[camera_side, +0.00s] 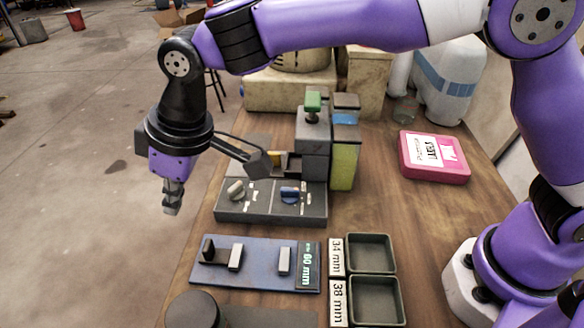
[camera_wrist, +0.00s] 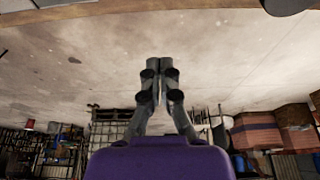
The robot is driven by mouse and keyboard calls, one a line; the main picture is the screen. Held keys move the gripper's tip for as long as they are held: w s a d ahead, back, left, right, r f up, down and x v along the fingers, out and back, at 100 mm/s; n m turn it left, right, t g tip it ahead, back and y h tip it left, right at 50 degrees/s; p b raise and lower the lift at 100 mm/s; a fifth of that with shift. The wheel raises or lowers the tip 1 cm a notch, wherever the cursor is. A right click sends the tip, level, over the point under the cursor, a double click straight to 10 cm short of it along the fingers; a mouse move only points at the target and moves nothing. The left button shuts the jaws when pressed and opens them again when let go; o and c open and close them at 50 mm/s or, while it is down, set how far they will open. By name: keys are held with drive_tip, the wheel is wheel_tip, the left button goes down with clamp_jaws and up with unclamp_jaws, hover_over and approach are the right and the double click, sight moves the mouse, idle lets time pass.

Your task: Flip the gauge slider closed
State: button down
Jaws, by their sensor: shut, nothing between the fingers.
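The gauge (camera_side: 262,277) is a flat blue plate near the front left of the wooden table in the side view, with a "60 mm" label at its right end. On it, a dark slider piece (camera_side: 208,249) with an upright tab sits at the left, beside a grey block (camera_side: 236,257). A second grey block (camera_side: 284,261) stands further right, with bare blue plate between the two blocks. My gripper (camera_side: 172,209) is shut and empty, pointing down, raised and apart from the gauge, up and left of it in the picture. The wrist view shows its fingertips (camera_wrist: 159,62) together against the floor.
A grey panel (camera_side: 272,213) with two knobs lies behind the gauge, with stacked blocks (camera_side: 314,140) behind it. Two dark trays (camera_side: 370,240) labelled 34 mm and 38 mm are to its right. A dark round object (camera_side: 194,310) stands in front. A pink box (camera_side: 434,158) lies further right.

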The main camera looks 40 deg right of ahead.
sight(216, 254)
drive_tip(key=x, duration=0.9)
drive_tip(key=shift+f, duration=0.3)
drive_tip(key=shift+s+d+r, duration=0.2)
drive_tip(key=shift+s+d, duration=0.7)
drive_tip(key=shift+d, duration=0.05)
drive_tip(key=shift+s+d, duration=0.45)
drive_tip(key=shift+s+d, duration=1.35)
drive_tip(key=shift+s, duration=0.05)
drive_tip(key=shift+w+a, duration=0.1)
